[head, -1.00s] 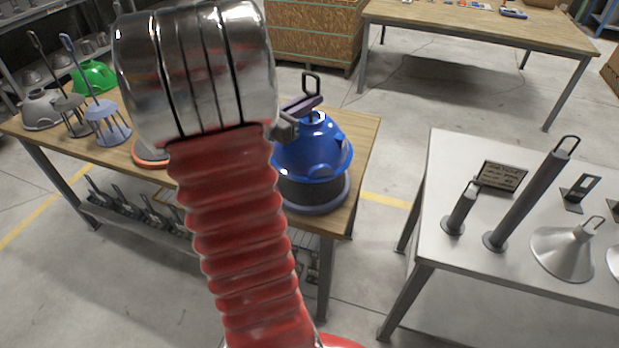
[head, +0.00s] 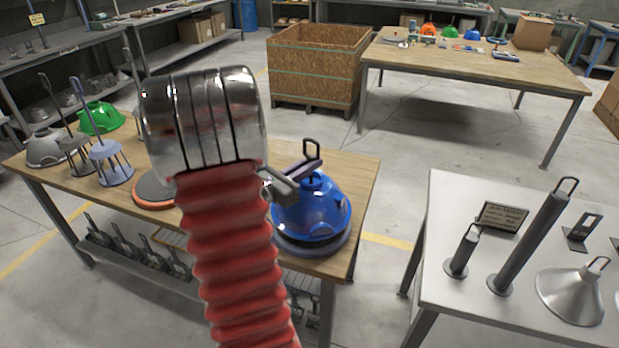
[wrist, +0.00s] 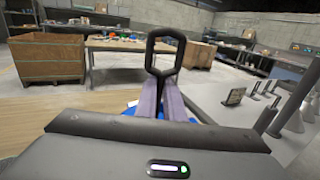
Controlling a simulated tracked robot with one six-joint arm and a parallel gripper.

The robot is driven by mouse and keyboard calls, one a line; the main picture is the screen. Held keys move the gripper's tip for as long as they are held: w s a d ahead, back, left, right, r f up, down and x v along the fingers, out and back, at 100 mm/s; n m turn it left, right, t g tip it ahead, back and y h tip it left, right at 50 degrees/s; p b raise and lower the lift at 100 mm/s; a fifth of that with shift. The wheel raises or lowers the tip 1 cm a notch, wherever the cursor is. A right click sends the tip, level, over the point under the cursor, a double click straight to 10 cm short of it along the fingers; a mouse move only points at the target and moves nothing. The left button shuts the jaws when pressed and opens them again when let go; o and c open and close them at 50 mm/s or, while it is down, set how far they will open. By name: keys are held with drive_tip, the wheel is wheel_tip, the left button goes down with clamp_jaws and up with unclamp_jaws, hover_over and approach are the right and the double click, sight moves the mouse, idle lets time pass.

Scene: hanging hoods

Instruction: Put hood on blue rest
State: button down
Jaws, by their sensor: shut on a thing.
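The blue hood (head: 300,212) is a shiny dome with a dark loop handle on top, at the right end of the near wooden table. My gripper (head: 308,168) is shut on the hood's handle (head: 311,148). In the wrist view the handle (wrist: 165,55) stands upright between the purple fingers, and only slivers of the blue hood (wrist: 130,110) show beside them. The blue rest (head: 322,246) shows as a blue-grey round base edge under the hood. The hood sits low around the rest and hides its upright part. I cannot tell whether the rim touches the base.
An orange-edged rest (head: 150,195) stands to the left, partly behind my arm. A green hood (head: 100,117), a grey hood (head: 47,147) and pronged stands (head: 112,170) are at the table's left. A metal table (head: 450,290) with posts and a silver hood (head: 572,295) stands right.

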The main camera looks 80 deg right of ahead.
sight(310, 177)
drive_tip(key=shift+f, duration=2.05)
drive_tip(key=c, duration=1.9)
unclamp_jaws()
drive_tip(key=shift+o, duration=0.2)
drive_tip(key=v, duration=1.2)
drive_tip(key=shift+a+r, duration=0.1)
